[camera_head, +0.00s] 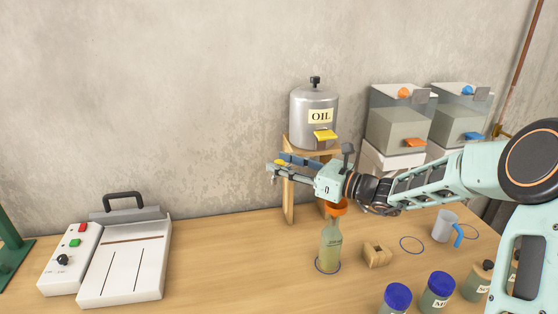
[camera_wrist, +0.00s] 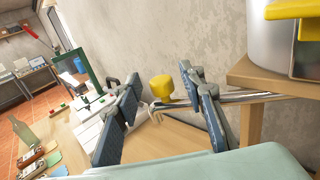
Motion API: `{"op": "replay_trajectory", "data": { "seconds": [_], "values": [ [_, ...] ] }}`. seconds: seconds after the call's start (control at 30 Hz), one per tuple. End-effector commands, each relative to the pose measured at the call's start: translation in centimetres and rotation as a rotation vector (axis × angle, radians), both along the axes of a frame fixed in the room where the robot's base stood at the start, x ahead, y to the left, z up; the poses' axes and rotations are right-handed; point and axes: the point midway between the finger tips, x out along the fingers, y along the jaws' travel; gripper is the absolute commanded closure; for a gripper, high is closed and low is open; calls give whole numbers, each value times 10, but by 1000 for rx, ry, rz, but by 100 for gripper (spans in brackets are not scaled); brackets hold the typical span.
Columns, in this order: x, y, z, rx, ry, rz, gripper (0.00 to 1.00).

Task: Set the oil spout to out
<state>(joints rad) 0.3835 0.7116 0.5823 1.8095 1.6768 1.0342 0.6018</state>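The oil tank (camera_head: 315,112) is a grey metal can labelled OIL on a wooden stand (camera_head: 289,200), with a yellow lever (camera_head: 325,134) at its front. The spout is a shiny metal arm (camera_wrist: 245,98) below the tank, passing the stand, with a yellow knob (camera_wrist: 161,87) near its far end. The knob also shows in the head view (camera_head: 280,162). My gripper (camera_head: 284,166) is in front of the stand, pointing left. In the wrist view its fingers (camera_wrist: 160,80) are spread, with the knob seen between them. Contact with the knob cannot be told.
A glass bottle (camera_head: 329,250) with an orange funnel (camera_head: 336,208) stands below my gripper, beside a wooden block (camera_head: 376,255). Blue-lidded jars (camera_head: 437,292) are at the front, a mug (camera_head: 445,227) right. A white device (camera_head: 125,262) stands left. Bare tabletop lies between.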

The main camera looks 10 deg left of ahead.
Motion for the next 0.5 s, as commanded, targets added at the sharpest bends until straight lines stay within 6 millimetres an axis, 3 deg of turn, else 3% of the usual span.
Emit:
{"op": "replay_trajectory", "data": {
  "seconds": [0.13, 0.43, 0.5],
  "values": [
    [3, 11, 0, 1, 0, 1, 63],
    [4, 12, 0, 0, -1, 0, 63],
    [4, 12, 0, 0, -1, 0, 71]
  ]
}}
